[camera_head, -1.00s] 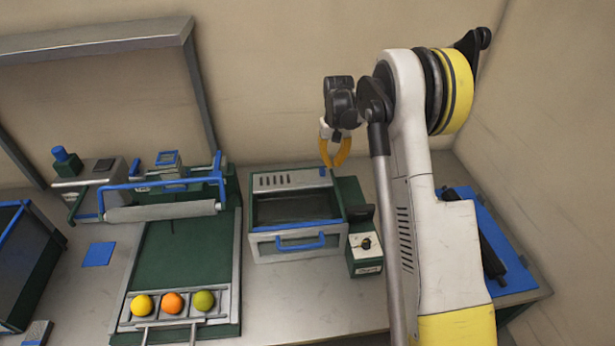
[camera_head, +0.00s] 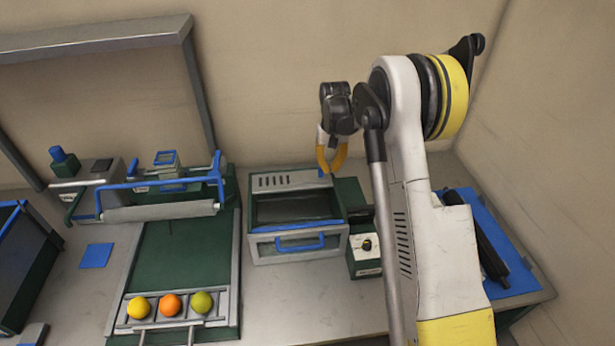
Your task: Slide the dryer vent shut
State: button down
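The dryer (camera_head: 299,249) is a grey and green box with a blue handle (camera_head: 300,242) on its front and a dark window in its top. The vent (camera_head: 273,181), a row of dark slots, is on the grey strip along its back top. A small blue tab (camera_head: 325,172) stands at the right end of that strip. My gripper (camera_head: 330,171) has yellow fingers and points down right at the blue tab. The fingers look close together at their tips; whether they touch the tab or hold it is too small to tell.
A green box with a dial (camera_head: 366,246) stands right of the dryer. Left is a green tray (camera_head: 185,260) with a yellow, an orange and a green fruit (camera_head: 201,302) in front, under a roller (camera_head: 160,211). A blue mat (camera_head: 508,270) with a dark tool lies at right.

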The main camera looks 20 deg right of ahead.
aim_at(296, 179)
jog(key=shift+w+a+b, duration=0.15)
jog(key=shift+w+a, duration=0.2)
jog(key=shift+a, duration=1.4)
jog(key=shift+w+a+b, duration=0.15)
jog(key=shift+w+a, duration=0.2)
jog(key=shift+a, duration=1.4)
jog(key=shift+w+a+b, duration=0.15)
jog(key=shift+w+a, duration=0.2)
jog(key=shift+a, duration=1.4)
notch_tip(296, 179, up, 7)
jog(key=d+p, duration=0.1)
jog(key=p, duration=0.2)
jog(key=shift+s, duration=0.1)
jog(key=s+a+r+n+t+b, duration=0.1)
jog(key=s+r+t+b, duration=0.15)
jog(key=s+r, duration=0.45)
jog(key=s+a+r+t+b, duration=0.1)
jog(key=s+r+b, duration=0.25)
jog(key=s, duration=0.75)
jog(key=s+a+f+n+t+b, duration=0.1)
jog(key=s+f+t+b, duration=0.2)
jog(key=s, duration=1.3)
notch_tip(296, 179, down, 5)
jog(key=b, duration=0.2)
jog(key=shift+s+a+f+t+b, duration=0.2)
jog(key=shift+s+a+t+b, duration=0.05)
jog(key=shift+s+t+b, duration=0.1)
